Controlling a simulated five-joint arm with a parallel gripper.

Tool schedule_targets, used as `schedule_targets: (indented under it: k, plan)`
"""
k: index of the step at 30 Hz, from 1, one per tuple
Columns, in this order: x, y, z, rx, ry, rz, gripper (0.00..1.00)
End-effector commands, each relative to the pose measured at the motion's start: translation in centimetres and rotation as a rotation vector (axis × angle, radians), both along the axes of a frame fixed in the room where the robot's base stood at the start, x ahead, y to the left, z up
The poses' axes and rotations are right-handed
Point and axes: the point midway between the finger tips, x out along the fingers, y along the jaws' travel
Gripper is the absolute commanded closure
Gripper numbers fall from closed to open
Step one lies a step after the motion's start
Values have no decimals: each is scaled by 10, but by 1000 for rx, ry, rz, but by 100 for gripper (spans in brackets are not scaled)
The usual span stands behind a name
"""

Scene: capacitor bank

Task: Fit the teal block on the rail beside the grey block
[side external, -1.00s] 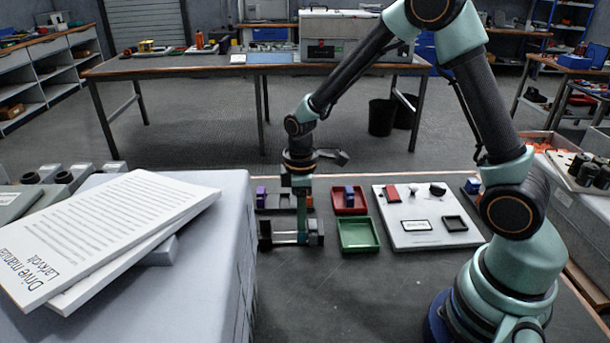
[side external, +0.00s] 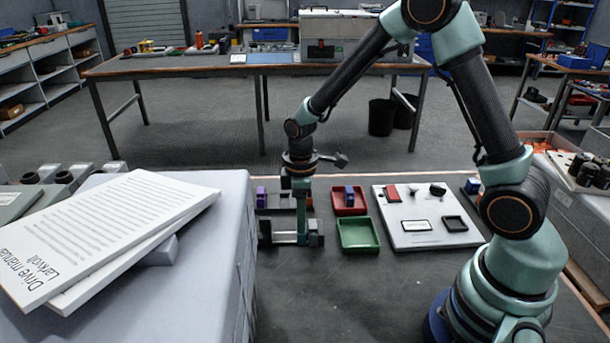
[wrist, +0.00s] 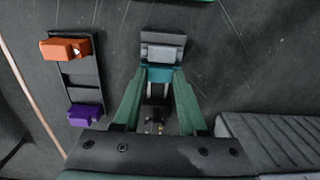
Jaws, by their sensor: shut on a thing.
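The teal block (wrist: 158,74) is between my fingertips in the wrist view. My gripper (wrist: 159,79) is shut on it. The grey block (wrist: 163,52) lies just past the teal block, at the far end of the rail (wrist: 155,91). The teal block looks close against the grey block, but I cannot tell whether it is seated on the rail. In the side view, my gripper (side external: 302,236) points down at the right part of the rail (side external: 284,238), beside the grey block (side external: 315,228). The teal block is hard to make out there.
A second dark rail (wrist: 82,82) holds an orange block (wrist: 65,49) and a purple block (wrist: 86,115). A green tray (side external: 358,248), a red tray (side external: 350,211) and a white panel (side external: 421,237) stand to the right. A grey box (side external: 222,290) stands at the left.

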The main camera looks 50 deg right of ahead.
Motion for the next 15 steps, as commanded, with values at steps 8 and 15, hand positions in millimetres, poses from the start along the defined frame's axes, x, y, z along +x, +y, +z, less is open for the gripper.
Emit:
schedule_targets:
  k: [8, 15]
  plan:
    - [0, 0, -2, 0, 0, 0, 100]
    - [0, 0, -4, 0, 0, 0, 100]
